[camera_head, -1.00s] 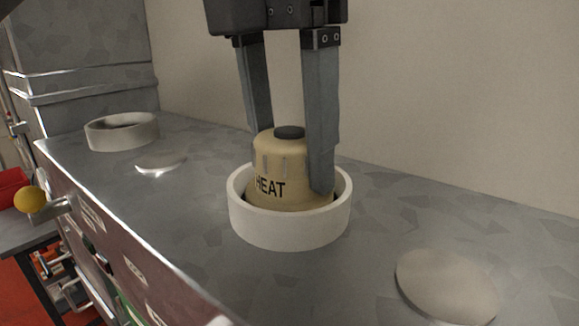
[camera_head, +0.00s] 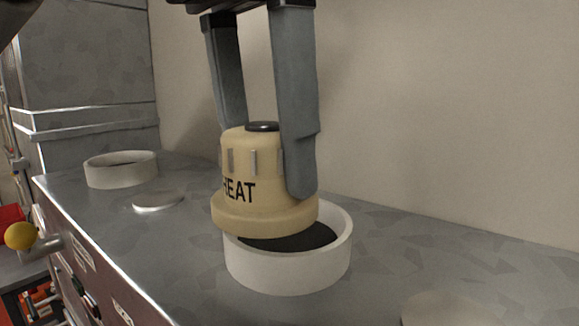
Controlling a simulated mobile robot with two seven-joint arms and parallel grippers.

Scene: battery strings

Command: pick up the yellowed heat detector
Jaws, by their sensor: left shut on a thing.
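The yellowed heat detector (camera_head: 255,190) is a tan, domed unit with a black cap and dark lettering, of which "EAT" reads clearly. My left gripper (camera_head: 262,165) is shut on it, one grey finger on each side. The detector is upright and raised above a white ring (camera_head: 288,270), a little toward its left side. Its flange overlaps the ring's left rim in the picture. The dark inside of the ring shows below it. My right gripper is not in view.
A second white ring (camera_head: 120,172) stands at the far left on the grey metal top (camera_head: 185,245). A flat round disc (camera_head: 158,201) lies near it, and another (camera_head: 450,308) at the lower right. A yellow knob (camera_head: 21,236) sticks out at the left. A pale wall (camera_head: 440,110) rises behind.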

